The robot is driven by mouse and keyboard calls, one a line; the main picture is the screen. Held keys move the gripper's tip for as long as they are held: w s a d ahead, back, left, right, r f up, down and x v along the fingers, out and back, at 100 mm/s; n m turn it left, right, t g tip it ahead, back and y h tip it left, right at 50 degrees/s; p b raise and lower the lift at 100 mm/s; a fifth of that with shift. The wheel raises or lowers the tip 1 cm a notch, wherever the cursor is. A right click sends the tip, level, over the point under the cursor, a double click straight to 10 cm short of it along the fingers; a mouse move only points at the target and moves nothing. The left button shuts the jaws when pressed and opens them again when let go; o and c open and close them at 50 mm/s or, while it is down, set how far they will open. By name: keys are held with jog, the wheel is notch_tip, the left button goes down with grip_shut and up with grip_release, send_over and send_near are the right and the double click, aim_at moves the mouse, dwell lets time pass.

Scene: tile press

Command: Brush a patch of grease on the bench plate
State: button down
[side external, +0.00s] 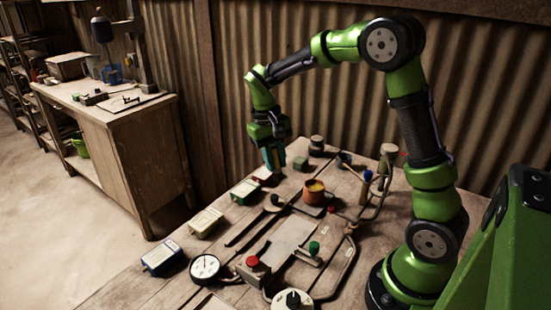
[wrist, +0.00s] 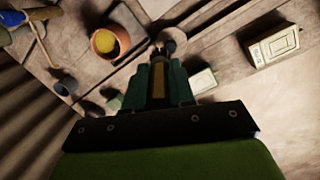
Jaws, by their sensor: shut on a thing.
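My gripper (side external: 273,157) hangs fingers down over the far left part of the bench, left of the orange pot. In the wrist view its teal fingers (wrist: 158,84) are shut on a narrow brown, dark-edged piece, probably a brush; its tip is hard to make out. The orange pot (side external: 314,196) holds yellow stuff that looks like grease; the pot also shows in the wrist view (wrist: 104,46). A flat grey plate (side external: 284,236) lies on the bench nearer the camera, and I see no clear grease patch on it.
Boxed instruments (side external: 206,222) and a dial gauge (side external: 205,267) line the bench's left edge. A red-knobbed block (side external: 253,270), a green-knobbed piece (side external: 313,250) and a bent tube frame (side external: 343,268) stand around the plate. A blue-topped bottle (side external: 366,185) stands right of the pot.

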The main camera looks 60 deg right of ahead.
jog(key=s+d+n+g+h, duration=0.1)
jog(key=s+d+n+g, duration=0.1)
jog(key=s+d, duration=0.5)
jog(key=shift+w+d+f, duration=0.25)
jog(key=shift+f, duration=0.6)
jog(key=shift+w+d+f, duration=0.2)
jog(key=shift+f, duration=0.65)
jog(key=shift+w+d+f, duration=0.25)
jog(key=shift+f, duration=0.6)
jog(key=shift+f, duration=0.7)
notch_tip(320, 180, up, 7)
dwell(0.8)
jog(key=shift+r, duration=0.1)
dwell(0.3)
